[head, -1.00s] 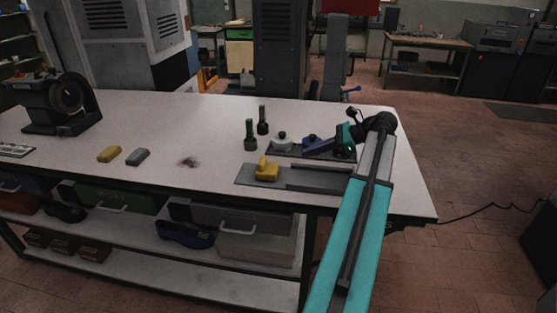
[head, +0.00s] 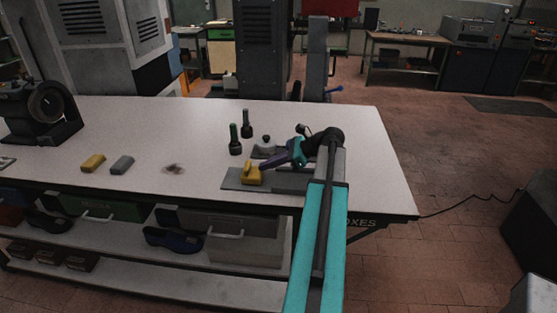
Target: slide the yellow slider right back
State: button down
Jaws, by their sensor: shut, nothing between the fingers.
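The yellow slider (head: 251,176) sits near the left part of a flat grey plate (head: 231,181) on the workbench's front edge. A grey rail (head: 290,187) runs along the plate to the slider's right. My gripper (head: 265,164) is shut and empty. It reaches in from the right and its tip is just behind and right of the slider's top. I cannot tell whether it touches the slider. My gripper's purple body and my arm hide parts of the plate's right side and of the fixture behind it.
Two dark upright tools, one green-topped (head: 235,139) and one black (head: 246,124), stand behind the slider. A grey round knob (head: 265,142) is close behind my gripper. A yellow block (head: 93,163) and a grey block (head: 122,165) lie left. The bench's far right is clear.

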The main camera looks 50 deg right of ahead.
aim_at(250, 168)
jog(key=shift+w+a+p, duration=0.2)
jog(key=shift+w+a, duration=0.2)
jog(key=shift+w, duration=0.25)
jog(key=shift+w+a+p, duration=0.2)
jog(key=shift+w+a, duration=0.2)
jog(key=shift+w, duration=0.25)
jog(key=shift+r, duration=0.1)
